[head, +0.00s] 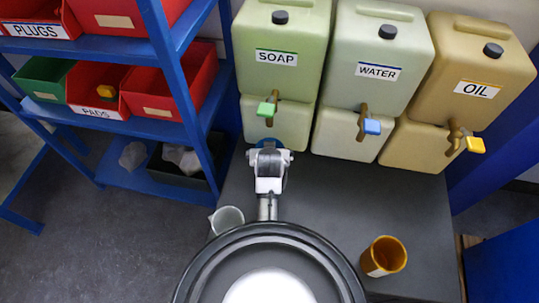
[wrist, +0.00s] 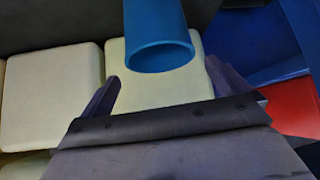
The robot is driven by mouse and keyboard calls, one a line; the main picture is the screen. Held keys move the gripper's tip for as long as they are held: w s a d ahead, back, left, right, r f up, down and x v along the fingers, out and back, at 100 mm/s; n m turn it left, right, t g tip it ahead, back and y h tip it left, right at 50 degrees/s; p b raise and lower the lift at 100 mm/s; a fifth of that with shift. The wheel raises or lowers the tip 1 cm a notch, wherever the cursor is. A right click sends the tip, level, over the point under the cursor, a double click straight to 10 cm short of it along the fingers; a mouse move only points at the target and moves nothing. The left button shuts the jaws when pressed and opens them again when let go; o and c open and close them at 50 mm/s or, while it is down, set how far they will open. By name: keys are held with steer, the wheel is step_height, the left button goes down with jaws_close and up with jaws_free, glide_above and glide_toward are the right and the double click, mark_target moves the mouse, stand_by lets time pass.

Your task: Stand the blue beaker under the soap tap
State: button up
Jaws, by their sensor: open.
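The blue beaker (head: 268,143) shows in the head view as a small patch of blue just below the soap tap (head: 267,107), mostly hidden by my gripper (head: 269,157). The green-handled tap is on the container labelled SOAP (head: 280,58). In the wrist view the blue beaker (wrist: 158,25) appears with its open mouth toward me, in front of the pale container (wrist: 160,88). My gripper (wrist: 162,70) is open, with one finger to each side of the beaker's mouth and visible gaps between. The beaker looks upright on the bench; its base is out of view.
The WATER (head: 378,70) and OIL (head: 478,88) containers stand to the right. A pale grey beaker (head: 228,219) is left of my arm; an amber beaker (head: 386,255) is at front right. A blue shelf (head: 130,108) with bins stands left. The bench (head: 345,205) is clear mid-right.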

steer(key=v, duration=0.5)
steer(key=shift+s+r, duration=0.25)
steer(key=shift+r, duration=0.05)
